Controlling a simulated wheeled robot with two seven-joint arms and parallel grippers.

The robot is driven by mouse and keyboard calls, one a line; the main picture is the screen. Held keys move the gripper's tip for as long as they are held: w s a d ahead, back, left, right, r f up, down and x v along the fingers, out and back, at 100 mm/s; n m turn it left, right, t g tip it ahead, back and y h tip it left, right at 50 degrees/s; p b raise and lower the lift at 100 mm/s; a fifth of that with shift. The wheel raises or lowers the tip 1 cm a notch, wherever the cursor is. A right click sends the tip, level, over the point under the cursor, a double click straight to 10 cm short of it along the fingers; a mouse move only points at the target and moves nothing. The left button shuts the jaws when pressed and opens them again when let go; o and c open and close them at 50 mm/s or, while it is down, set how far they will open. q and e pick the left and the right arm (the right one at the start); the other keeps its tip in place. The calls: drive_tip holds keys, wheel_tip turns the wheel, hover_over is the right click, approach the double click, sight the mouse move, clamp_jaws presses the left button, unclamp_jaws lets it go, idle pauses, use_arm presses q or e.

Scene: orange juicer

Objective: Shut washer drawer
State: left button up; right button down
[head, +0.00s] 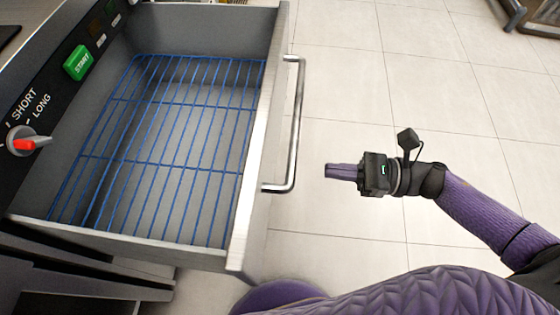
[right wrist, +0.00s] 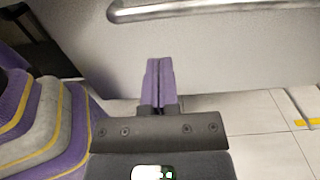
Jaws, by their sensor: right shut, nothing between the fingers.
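The washer drawer (head: 250,130) is pulled out and open in the head view, with a blue wire rack (head: 160,150) inside it. A metal bar handle (head: 295,125) runs along its front. My right gripper (head: 328,170) is shut and empty, to the right of the handle and apart from it, its fingers pointing at the drawer front. In the right wrist view the shut fingers (right wrist: 160,65) are in front of the grey drawer front (right wrist: 230,60), with the handle (right wrist: 200,8) at the top. My left gripper is not in view.
A control panel with a green START button (head: 78,62) and a red-tipped SHORT/LONG knob (head: 25,142) is at the left. Pale floor tiles (head: 430,80) lie clear to the right of the drawer. A dark frame (head: 530,15) stands at the top right.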

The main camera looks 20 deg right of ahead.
sight(268, 164)
drive_tip(key=b+x, duration=0.1)
drive_tip(key=x, duration=0.8)
drive_tip(key=shift+w+a, duration=0.15)
drive_tip(key=shift+a, duration=0.2)
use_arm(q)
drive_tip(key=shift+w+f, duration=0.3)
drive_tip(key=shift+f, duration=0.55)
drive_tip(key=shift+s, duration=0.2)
